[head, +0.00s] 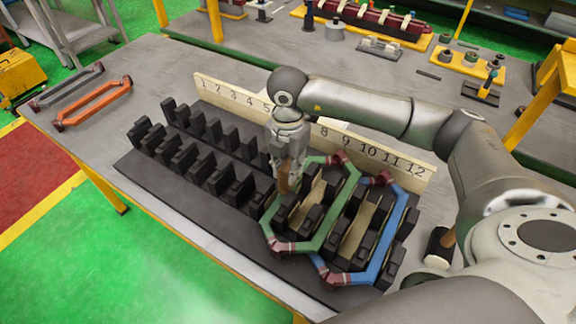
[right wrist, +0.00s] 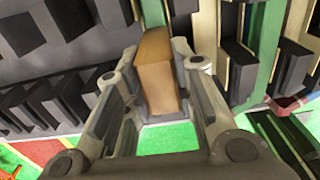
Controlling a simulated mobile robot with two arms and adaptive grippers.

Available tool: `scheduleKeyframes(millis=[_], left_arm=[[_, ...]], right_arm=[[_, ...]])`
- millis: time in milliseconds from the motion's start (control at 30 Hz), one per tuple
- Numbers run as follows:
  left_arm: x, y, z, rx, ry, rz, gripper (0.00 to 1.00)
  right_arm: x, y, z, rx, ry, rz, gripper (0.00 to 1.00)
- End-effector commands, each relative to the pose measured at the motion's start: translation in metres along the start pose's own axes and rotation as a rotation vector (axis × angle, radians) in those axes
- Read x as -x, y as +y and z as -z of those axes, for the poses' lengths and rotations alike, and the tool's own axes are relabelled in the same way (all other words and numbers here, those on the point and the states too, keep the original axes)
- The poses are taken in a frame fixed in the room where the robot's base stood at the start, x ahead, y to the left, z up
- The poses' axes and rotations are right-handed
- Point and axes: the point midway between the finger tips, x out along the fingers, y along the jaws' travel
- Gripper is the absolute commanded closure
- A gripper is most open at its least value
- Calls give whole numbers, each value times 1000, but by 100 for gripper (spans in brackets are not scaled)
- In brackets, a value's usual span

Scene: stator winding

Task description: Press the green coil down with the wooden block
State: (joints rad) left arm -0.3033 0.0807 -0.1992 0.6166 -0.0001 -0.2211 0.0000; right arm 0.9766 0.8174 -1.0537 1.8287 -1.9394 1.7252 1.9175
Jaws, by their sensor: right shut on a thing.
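The green coil (head: 338,213) is a six-sided loop with dark red wrapped corners. It lies around black teeth of the stator rack (head: 145,171), toward its right end. The wooden block (head: 283,179) is held upright in my right gripper (head: 287,168), which is shut on it. In the right wrist view the block (right wrist: 157,80) sits between the two fingers (right wrist: 160,66). The block is close to the coil's left side; whether it touches the coil I cannot tell. The gripper hides part of the teeth and the coil's upper left. My left gripper is not in view.
A blue coil (head: 393,238) lies on the teeth just right of the green one. A numbered wooden strip (head: 235,93) stands behind the rack. An orange coil (head: 95,103) and a grey coil (head: 68,88) lie at the table's left. A hammer-like tool (head: 440,243) is at right.

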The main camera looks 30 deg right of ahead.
Motion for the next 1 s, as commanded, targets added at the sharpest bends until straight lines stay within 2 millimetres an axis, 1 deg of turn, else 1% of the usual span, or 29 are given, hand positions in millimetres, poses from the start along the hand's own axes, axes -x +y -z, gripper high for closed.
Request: scheduleKeyframes(millis=[233, 1000], left_arm=[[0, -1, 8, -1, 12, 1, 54], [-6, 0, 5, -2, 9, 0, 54]], right_arm=[[0, 0, 0, 0, 0, 0, 100], [-4, 0, 0, 0, 0, 0, 100]])
